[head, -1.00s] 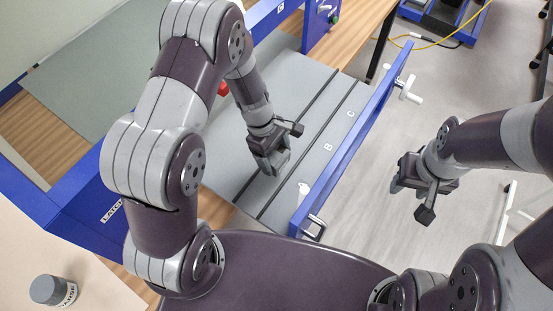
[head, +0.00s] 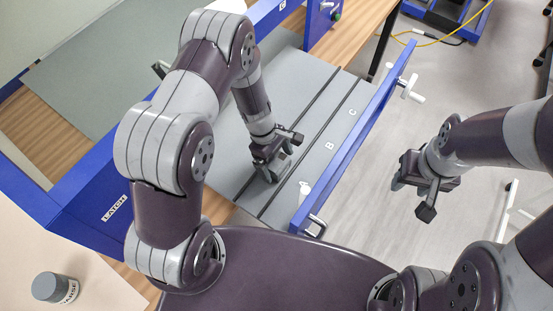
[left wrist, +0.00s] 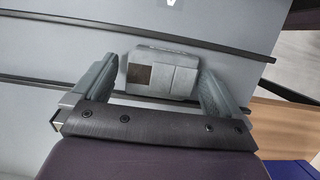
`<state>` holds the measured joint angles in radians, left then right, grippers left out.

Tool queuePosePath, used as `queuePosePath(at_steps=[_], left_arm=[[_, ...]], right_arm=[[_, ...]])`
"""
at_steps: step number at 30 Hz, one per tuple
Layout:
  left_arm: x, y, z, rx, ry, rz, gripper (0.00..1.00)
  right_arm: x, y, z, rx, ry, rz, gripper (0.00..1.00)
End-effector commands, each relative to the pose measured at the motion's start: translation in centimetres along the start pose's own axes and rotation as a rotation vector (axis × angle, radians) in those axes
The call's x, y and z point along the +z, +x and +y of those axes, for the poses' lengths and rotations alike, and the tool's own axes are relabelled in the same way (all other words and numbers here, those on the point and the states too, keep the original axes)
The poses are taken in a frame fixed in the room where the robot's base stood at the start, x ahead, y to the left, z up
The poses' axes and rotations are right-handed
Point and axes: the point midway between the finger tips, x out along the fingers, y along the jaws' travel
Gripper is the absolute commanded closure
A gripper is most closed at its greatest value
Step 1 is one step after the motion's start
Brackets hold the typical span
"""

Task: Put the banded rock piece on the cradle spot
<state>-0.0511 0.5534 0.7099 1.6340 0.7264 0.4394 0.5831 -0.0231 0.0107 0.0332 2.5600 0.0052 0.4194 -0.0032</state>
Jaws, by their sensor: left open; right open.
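My left gripper (head: 272,168) is low over the grey lettered board (head: 312,92). In the left wrist view its two fingers are spread, one on each side of a small grey block (left wrist: 172,77). The block has thin lines across it and a dark square patch. It lies on the board between dark strips, with a gap to the right finger; contact with the left finger is unclear. I cannot tell whether it is the banded rock piece. No cradle spot is clearly recognisable. My right gripper (head: 428,187) is open and empty over the floor at right.
A blue rail (head: 350,150) with white handles edges the board. A blue frame marked LATCH (head: 85,220) stands at left. A grey-capped jar (head: 47,287) sits at bottom left. The floor beyond the rail is mostly clear.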

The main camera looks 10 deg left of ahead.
Motion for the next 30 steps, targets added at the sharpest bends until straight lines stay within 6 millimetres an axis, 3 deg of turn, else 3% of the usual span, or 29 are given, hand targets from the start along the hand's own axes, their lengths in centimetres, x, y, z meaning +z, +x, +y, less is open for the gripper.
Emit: queuePosePath(at_steps=[12, 17, 20, 24, 27, 30], left_arm=[[-0.1, -9.7, 0.1, 0.005, 0.0, 0.003, 0.0], [0.0, -11.9, -0.2, 0.004, 0.028, 0.011, 0.0], [0.4, -13.8, -2.1, -0.001, 0.245, 0.082, 0.0], [1.2, -16.7, -6.4, -0.037, 0.756, 0.237, 0.0], [1.7, -17.8, -8.9, -0.074, 1.05, 0.318, 0.0], [1.9, -18.2, -10.2, -0.101, 1.212, 0.36, 0.0]], right_arm=[[0.2, 1.6, 0.0, 0.0, 0.0, 0.0, 0.53], [0.2, 1.9, 0.0, 0.0, 0.0, 0.0, 0.53], [0.2, 1.8, 0.0, 0.0, 0.0, 0.0, 0.53], [0.2, 1.8, 0.0, 0.0, 0.0, 0.0, 0.53], [0.2, 1.8, 0.0, 0.0, 0.0, 0.0, 0.53], [0.2, 1.8, 0.0, 0.0, 0.0, 0.0, 0.53]])
